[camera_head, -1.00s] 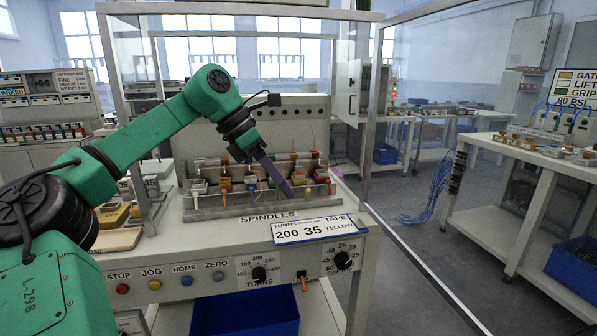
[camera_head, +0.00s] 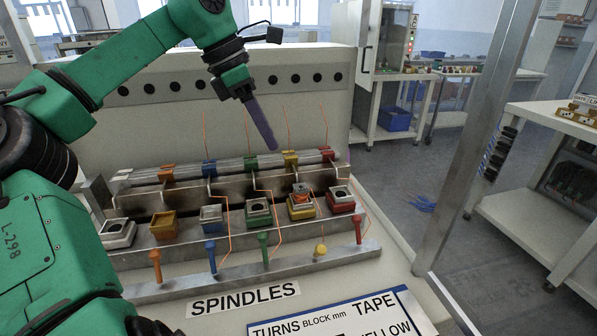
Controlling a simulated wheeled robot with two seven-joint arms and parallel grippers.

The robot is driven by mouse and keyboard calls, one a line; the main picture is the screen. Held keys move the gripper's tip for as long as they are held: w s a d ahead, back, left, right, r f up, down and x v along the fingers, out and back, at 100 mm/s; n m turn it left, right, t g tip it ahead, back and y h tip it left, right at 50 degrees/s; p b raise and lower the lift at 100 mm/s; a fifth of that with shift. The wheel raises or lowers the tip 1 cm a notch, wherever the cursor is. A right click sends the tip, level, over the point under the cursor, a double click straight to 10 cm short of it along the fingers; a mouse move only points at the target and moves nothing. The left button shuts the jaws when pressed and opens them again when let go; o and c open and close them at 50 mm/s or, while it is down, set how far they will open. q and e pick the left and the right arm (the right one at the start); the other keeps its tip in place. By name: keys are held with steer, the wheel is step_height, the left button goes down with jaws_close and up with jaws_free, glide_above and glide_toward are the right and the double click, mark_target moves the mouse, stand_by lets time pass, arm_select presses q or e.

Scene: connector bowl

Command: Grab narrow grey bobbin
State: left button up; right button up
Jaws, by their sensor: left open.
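The leftmost block is white-grey (camera_head: 117,233). To its right are an orange-yellow block (camera_head: 163,226), a blue-and-grey block (camera_head: 211,219), a green block (camera_head: 259,213), a yellow block (camera_head: 301,208) and a red block (camera_head: 341,200). I cannot tell for sure which one is the narrow grey bobbin. My left gripper (camera_head: 262,127) hangs above and behind the rack, pointing down to the right. My right gripper is out of view.
Coloured pegs, including an orange one (camera_head: 155,266) and a blue one (camera_head: 211,256), stand in front of the blocks. Thin orange wires rise around them. A metal post (camera_head: 480,150) stands at the right. A SPINDLES label (camera_head: 243,299) lies in front.

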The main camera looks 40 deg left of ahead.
arm_select(q)
steer(key=b, duration=0.2)
glide_toward(299, 187)
steer(key=f, duration=0.2)
steer(key=x, duration=0.6)
steer(key=shift+w+d+f, duration=0.25)
steer(key=shift+w+d, duration=0.05)
steer(key=shift+d, duration=0.05)
steer(key=shift+w+f, duration=0.25)
steer(key=shift+f, duration=0.15)
jaws_close()
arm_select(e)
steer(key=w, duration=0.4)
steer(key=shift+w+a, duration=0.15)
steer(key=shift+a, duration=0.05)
